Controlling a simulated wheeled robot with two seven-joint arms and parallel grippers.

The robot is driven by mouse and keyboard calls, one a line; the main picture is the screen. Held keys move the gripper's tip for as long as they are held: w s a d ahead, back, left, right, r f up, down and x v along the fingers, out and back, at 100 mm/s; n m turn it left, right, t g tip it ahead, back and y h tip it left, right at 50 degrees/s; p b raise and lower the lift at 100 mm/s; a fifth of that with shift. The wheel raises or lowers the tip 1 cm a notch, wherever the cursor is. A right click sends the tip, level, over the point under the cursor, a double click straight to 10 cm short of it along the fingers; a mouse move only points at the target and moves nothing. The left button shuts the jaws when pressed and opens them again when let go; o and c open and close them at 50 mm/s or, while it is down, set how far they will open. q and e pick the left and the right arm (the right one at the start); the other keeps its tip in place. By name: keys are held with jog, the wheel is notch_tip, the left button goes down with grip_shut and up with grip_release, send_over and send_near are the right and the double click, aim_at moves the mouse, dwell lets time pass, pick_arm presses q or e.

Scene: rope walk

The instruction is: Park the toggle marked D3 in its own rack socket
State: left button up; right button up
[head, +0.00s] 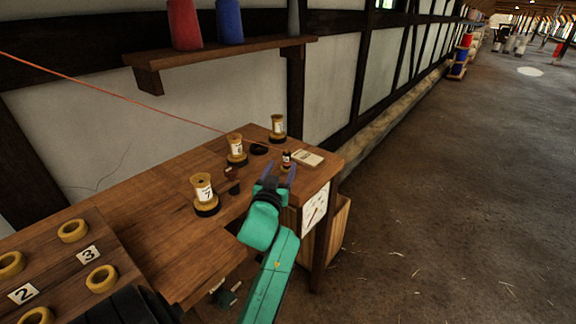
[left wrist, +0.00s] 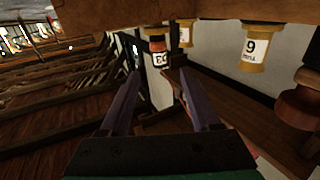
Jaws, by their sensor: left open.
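The small dark toggle (head: 286,159) with a pale label stands upright on the far right part of the wooden bench. In the left wrist view the toggle (left wrist: 158,54) appears upside down, its label partly readable as D3. My left gripper (head: 280,169) is open and empty, just on the near side of the toggle. In the left wrist view the toggle shows between the fingertips, apparently beyond them. The rack board (head: 137,276) at the lower left has yellow ring sockets, including one ring (head: 72,230) by the plate marked 3 (head: 88,254). My right gripper is not in view.
Yellow bobbins stand on the bench: one marked 7 (head: 204,194), one behind it (head: 236,150), another near the back (head: 277,127). A pale block (head: 307,157) lies right of the toggle. An orange cord (head: 120,91) crosses above the bench. A dial (head: 315,208) is on the bench's end.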

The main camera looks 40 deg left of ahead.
aim_at(288, 153)
pick_arm(q)
jog(key=x, duration=0.4)
jog(key=shift+w+a+f, duration=0.15)
jog(key=shift+w+f, duration=0.1)
jog(key=shift+f, duration=0.1)
jog(key=x, duration=0.5)
jog(key=shift+w+f, duration=0.1)
jog(key=shift+w+a+f, duration=0.1)
jog(key=shift+w+a, duration=0.05)
jog(key=shift+w, duration=0.15)
jog(key=shift+f, duration=0.1)
jog(key=c, duration=0.5)
jog(key=shift+s, duration=0.1)
jog(key=c, duration=0.5)
grip_shut()
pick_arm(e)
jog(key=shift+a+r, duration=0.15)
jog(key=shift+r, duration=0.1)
